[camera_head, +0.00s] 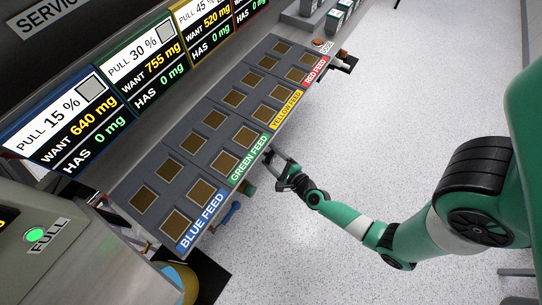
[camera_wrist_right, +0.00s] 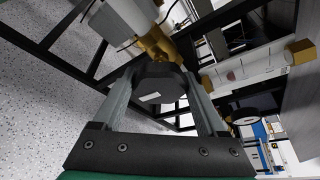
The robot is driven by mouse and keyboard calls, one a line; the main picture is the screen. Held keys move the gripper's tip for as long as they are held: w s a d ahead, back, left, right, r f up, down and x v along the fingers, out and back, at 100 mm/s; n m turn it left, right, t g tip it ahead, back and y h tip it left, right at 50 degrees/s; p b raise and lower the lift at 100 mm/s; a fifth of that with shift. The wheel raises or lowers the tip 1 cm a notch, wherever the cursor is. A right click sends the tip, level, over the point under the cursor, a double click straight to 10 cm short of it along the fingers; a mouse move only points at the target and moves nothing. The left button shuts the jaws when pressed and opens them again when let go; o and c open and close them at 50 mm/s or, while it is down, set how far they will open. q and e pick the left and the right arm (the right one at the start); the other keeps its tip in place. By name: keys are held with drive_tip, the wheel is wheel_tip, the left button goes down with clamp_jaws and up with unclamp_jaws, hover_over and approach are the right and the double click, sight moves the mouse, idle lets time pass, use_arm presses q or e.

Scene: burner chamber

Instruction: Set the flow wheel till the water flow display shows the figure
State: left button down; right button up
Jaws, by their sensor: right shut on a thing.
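My right gripper (camera_head: 272,156) is at the front edge of the feed panel, beside the green feed label. In the right wrist view, my right gripper (camera_wrist_right: 160,95) has its two fingers on either side of a dark round wheel (camera_wrist_right: 158,82) with a small white mark and is shut on it. A brass fitting (camera_wrist_right: 155,45) shows just behind the wheel. I take this to be the flow wheel; in the head view it is hidden by the gripper. I cannot make out a water flow display reading. My left gripper is not in view.
The sloping panel (camera_head: 168,148) carries several brown squares. Display boards (camera_head: 72,118) stand behind it. A blue handle (camera_head: 232,212) and a green one (camera_head: 250,187) stick out below its front edge. A grey box with a green FULL lamp (camera_head: 36,235) stands at lower left.

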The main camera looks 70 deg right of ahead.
drive_tip(key=shift+n+h+b, duration=0.5)
drive_tip(key=shift+n+h, duration=0.1)
drive_tip(key=shift+n, duration=0.7)
drive_tip(key=shift+t, duration=0.3)
drive_tip(key=o, duration=1.3)
drive_tip(key=shift+s+a+r+p, duration=0.2)
drive_tip(key=shift+s+a+p, duration=0.1)
drive_tip(key=shift+s+a, duration=0.1)
drive_tip(key=p+v, duration=0.4)
drive_tip(key=v, duration=0.6)
drive_tip(key=shift+s+p, duration=0.3)
drive_tip(key=shift+p, duration=0.05)
drive_tip(key=shift+a+f, duration=0.1)
